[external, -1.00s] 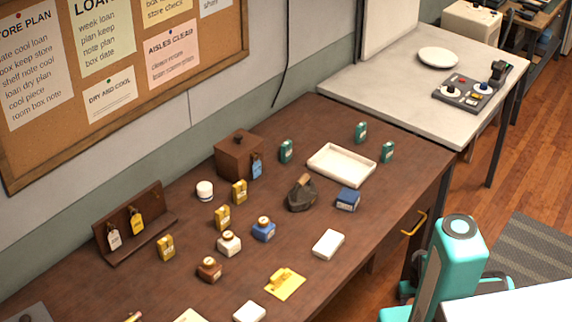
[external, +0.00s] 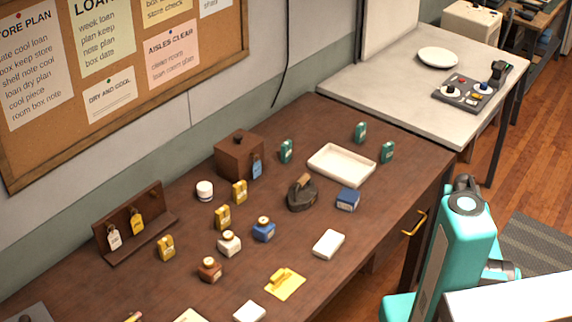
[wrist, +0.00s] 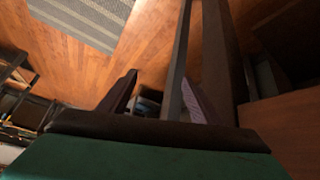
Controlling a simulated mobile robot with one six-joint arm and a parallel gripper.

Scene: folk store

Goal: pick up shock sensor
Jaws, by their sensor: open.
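I cannot tell which item is the shock sensor; no readable label shows one. Small candidates stand on the brown table in the external view: green boxes (external: 286,151), yellow boxes (external: 239,192), a dark blue box (external: 347,200) and a white block (external: 328,244). My gripper (wrist: 158,88) shows in the wrist view with its two dark fingers apart and nothing between them. It faces the wooden floor and table legs, away from the tabletop items. In the external view my teal arm is beside the table's right edge, and the gripper itself cannot be made out.
The brown table (external: 317,269) also holds a white tray (external: 341,166), a dark iron-like object (external: 302,194), a brown box (external: 239,157), small jars (external: 229,243) and a tag rack (external: 134,222). A pale table (external: 425,90) adjoins behind. Its left part is bare.

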